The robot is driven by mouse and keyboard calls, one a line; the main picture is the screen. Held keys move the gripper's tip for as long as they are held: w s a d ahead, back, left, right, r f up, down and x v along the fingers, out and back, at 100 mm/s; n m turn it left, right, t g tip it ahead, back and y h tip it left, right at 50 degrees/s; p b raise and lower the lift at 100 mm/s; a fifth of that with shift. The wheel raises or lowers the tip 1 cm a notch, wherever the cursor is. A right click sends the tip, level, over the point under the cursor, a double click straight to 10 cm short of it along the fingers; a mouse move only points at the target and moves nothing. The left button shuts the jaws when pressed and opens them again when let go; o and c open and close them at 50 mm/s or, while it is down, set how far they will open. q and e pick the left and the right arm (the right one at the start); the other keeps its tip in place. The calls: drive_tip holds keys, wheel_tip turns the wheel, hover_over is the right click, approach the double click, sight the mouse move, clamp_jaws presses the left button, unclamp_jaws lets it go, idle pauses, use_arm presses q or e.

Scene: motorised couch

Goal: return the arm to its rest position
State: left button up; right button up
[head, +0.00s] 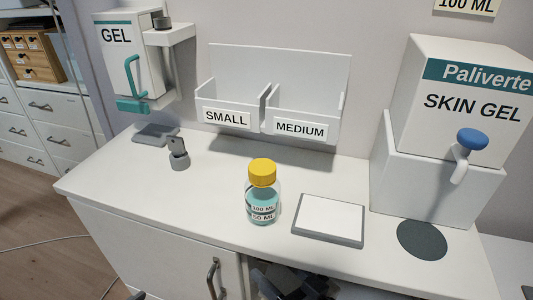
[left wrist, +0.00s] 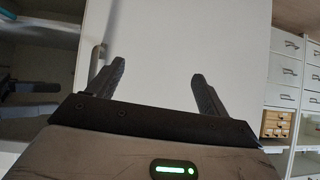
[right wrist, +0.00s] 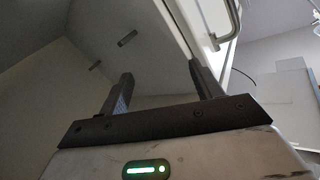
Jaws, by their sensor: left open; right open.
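My left gripper (left wrist: 158,85) shows in the left wrist view with its two dark fingers wide apart and nothing between them. A white cabinet panel (left wrist: 165,50) is beyond it. My right gripper (right wrist: 160,85) is also open and empty in the right wrist view, low by the counter's cabinet, with a bar handle (right wrist: 228,25) beyond its right finger. In the head view only dark parts of my arms show at the bottom edge, below the counter top (head: 200,205); most of both arms is hidden. Neither gripper touches anything that I can see.
On the counter stand a yellow-capped bottle (head: 262,190), a flat white-topped plate (head: 328,221), a small grey weight-like piece (head: 179,155) and a skin gel dispenser (head: 455,110). A cabinet handle (head: 213,278) juts from the front. Open floor (head: 40,240) lies at left.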

use_arm(q)
drive_tip(key=s+d+f+n+h, duration=0.1)
drive_tip(key=s+d, duration=0.1)
drive_tip(key=d, duration=0.4)
drive_tip(key=shift+s+d+f+t, duration=0.3)
drive_tip(key=shift+d+f+t, duration=0.1)
use_arm(e)
drive_tip(key=s+d+f+m+g+h, duration=0.2)
drive_tip(key=s+d+f+h, duration=0.4)
drive_tip(key=d, duration=0.5)
drive_tip(key=shift+s+f+h, duration=0.25)
drive_tip(key=shift+s+h, duration=0.65)
